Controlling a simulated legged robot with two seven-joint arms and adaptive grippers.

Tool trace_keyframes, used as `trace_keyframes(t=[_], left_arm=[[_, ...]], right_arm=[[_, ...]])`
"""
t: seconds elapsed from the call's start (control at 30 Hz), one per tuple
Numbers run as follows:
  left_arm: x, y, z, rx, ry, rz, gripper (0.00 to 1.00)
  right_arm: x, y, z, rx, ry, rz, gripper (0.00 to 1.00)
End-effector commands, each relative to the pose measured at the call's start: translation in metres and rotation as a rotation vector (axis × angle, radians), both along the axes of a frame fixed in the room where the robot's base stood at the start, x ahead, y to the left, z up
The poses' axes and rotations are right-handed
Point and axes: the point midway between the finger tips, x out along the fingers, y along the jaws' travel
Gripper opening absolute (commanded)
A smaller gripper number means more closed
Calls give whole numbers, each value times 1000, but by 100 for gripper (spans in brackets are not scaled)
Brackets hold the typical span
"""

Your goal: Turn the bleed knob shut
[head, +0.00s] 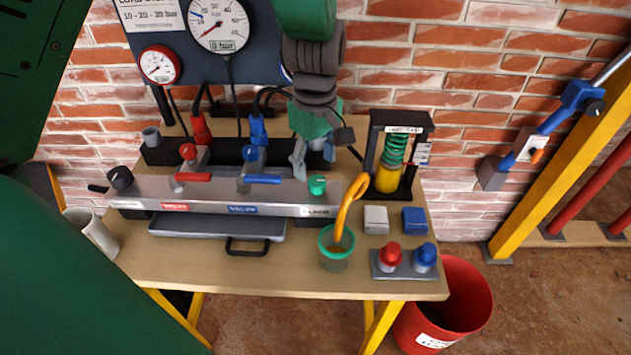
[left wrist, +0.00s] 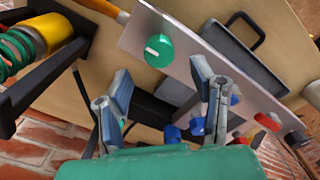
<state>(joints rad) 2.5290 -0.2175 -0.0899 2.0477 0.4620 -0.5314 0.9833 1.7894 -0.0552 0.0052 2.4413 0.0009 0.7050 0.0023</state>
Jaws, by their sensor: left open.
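The green bleed knob (head: 317,185) sits at the right end of the grey valve panel (head: 220,195) on the bench. In the left wrist view the knob (left wrist: 159,50) shows a white pointer mark on its face. My left gripper (head: 313,160) is open and empty, just behind and above the knob in the head view. In the left wrist view the two fingers (left wrist: 160,92) stand apart, with the knob beyond their tips and no contact visible. My right gripper is not in view.
Red (head: 189,176) and blue (head: 262,179) valve handles lie along the panel. A green cup (head: 335,258) with an orange hook stands in front. A black spring stand (head: 400,130) is close on the right. A red bucket (head: 470,300) is on the floor.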

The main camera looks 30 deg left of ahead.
Motion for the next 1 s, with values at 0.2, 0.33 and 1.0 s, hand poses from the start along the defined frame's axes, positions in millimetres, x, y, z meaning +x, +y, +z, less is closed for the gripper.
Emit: trace_keyframes(t=[0.2,0.33,1.0], left_arm=[[-1,1,-38,-1,0,-2,51],[-1,2,-49,-2,-1,-1,51],[-1,-1,-52,-1,-2,-4,2]], right_arm=[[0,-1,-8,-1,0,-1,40],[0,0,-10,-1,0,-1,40],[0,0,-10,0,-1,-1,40]])
